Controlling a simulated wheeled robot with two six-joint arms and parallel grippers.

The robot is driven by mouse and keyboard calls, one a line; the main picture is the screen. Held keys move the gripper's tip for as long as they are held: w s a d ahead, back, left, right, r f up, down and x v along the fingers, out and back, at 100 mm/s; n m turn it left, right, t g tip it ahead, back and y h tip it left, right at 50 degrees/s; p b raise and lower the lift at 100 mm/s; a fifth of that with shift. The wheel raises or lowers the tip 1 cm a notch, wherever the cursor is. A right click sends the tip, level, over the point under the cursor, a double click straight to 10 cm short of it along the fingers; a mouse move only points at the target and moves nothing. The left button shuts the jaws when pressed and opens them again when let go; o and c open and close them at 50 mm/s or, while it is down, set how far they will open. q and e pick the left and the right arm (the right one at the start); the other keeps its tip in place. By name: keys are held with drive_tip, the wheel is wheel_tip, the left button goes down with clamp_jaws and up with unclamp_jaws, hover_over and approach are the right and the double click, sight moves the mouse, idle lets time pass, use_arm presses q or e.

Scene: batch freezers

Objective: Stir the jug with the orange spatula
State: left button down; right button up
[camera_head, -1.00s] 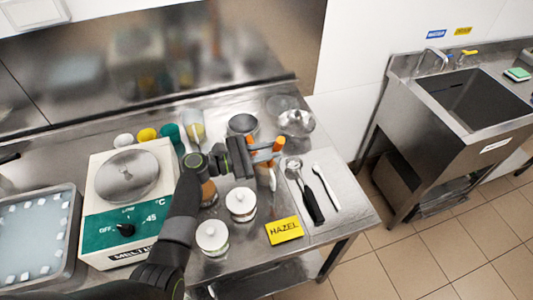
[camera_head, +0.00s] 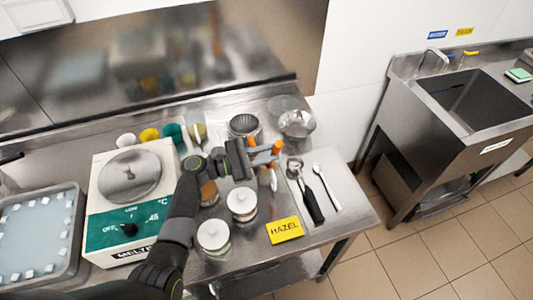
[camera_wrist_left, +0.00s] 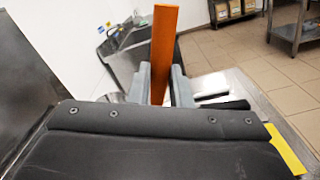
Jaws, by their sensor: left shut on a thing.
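My left gripper (camera_head: 264,156) is shut on the orange spatula (camera_head: 277,146), above the middle of the steel bench. In the left wrist view the spatula's flat orange handle (camera_wrist_left: 163,50) stands nearly upright between the two grey fingers (camera_wrist_left: 160,84). Another orange piece (camera_head: 251,143) shows behind the gripper; I cannot tell whether it belongs to the spatula. The spatula's lower end is hard to make out below the gripper. A dark ridged metal vessel (camera_head: 243,125) stands behind the gripper, and a clear vessel with yellowish content (camera_head: 197,131) stands left of it. I cannot tell which is the jug.
Two white-lidded jars (camera_head: 242,203) and a yellow HAZEL card (camera_head: 285,230) are in front of the gripper. A scoop (camera_head: 309,200) and a white spoon (camera_head: 327,188) lie right. A metal bowl (camera_head: 297,124) is behind. A melting unit (camera_head: 130,210) stands left.

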sight(276, 143)
use_arm(q)
drive_tip(key=shift+w, duration=0.15)
drive_tip(key=shift+s+d+r+p, duration=0.15)
drive_tip(key=shift+s+r+p, duration=0.25)
drive_tip(key=shift+r, duration=0.75)
drive_tip(key=shift+s+d+r+p, duration=0.15)
drive_tip(key=shift+s+r, duration=0.4)
drive_tip(key=shift+r, duration=0.55)
drive_tip(key=shift+s+d+r+p, duration=0.1)
drive_tip(key=shift+s+r+p, duration=0.3)
drive_tip(key=shift+r, duration=0.75)
drive_tip(key=shift+s, duration=0.1)
drive_tip(key=shift+r, duration=2.5)
drive_tip(key=shift+f, duration=0.1)
